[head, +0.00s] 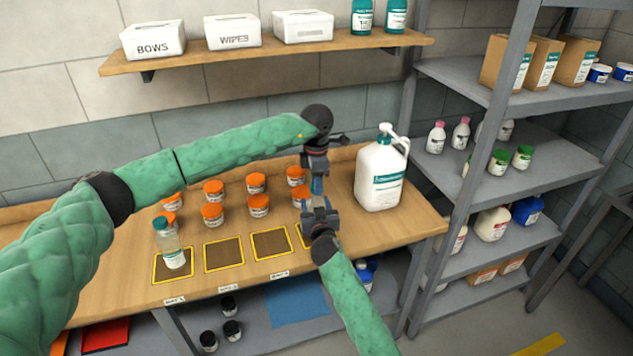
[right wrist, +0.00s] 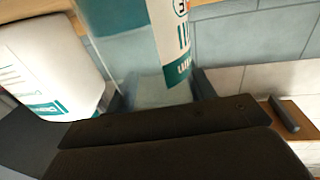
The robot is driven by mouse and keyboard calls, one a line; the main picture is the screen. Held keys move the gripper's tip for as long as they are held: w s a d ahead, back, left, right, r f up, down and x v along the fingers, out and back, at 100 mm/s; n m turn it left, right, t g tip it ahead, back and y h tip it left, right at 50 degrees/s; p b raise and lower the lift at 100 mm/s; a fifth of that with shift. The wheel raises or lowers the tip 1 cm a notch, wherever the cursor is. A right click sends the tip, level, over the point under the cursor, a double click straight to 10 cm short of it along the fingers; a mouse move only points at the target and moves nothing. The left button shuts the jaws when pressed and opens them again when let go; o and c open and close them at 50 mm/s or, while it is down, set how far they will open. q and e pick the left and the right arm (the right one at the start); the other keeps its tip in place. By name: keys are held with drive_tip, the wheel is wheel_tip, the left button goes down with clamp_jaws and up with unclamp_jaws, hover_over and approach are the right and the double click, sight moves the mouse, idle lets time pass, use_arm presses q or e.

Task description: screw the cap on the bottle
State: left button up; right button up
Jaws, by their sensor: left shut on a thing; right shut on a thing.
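A clear bottle with a white and teal label shows large in the right wrist view (right wrist: 133,50); only a small bluish part of it (head: 316,186) shows in the head view. My right gripper (head: 319,208) is shut on the bottle from below, its fingers on either side, and holds it up above the table. My left gripper (head: 316,170) points down right above the bottle and is shut on the cap. The cap is hidden by the fingers, and I cannot tell whether it touches the bottle's neck.
A big white pump jug (head: 380,178) stands close on the right. Orange-lidded jars (head: 213,214) stand behind and left on the wooden table (head: 120,268). A teal-capped bottle (head: 170,245) stands on the leftmost yellow-edged square. A wall shelf (head: 260,56) hangs above; a grey rack (head: 470,80) is at right.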

use_arm(q)
drive_tip(key=shift+f, duration=0.6)
idle(0.3)
drive_tip(key=m, duration=1.3)
drive_tip(key=shift+m, duration=0.4)
drive_tip(key=m, duration=1.5)
drive_tip(key=shift+w+a, duration=0.1)
drive_tip(key=shift+w, duration=0.05)
drive_tip(key=o, duration=0.9)
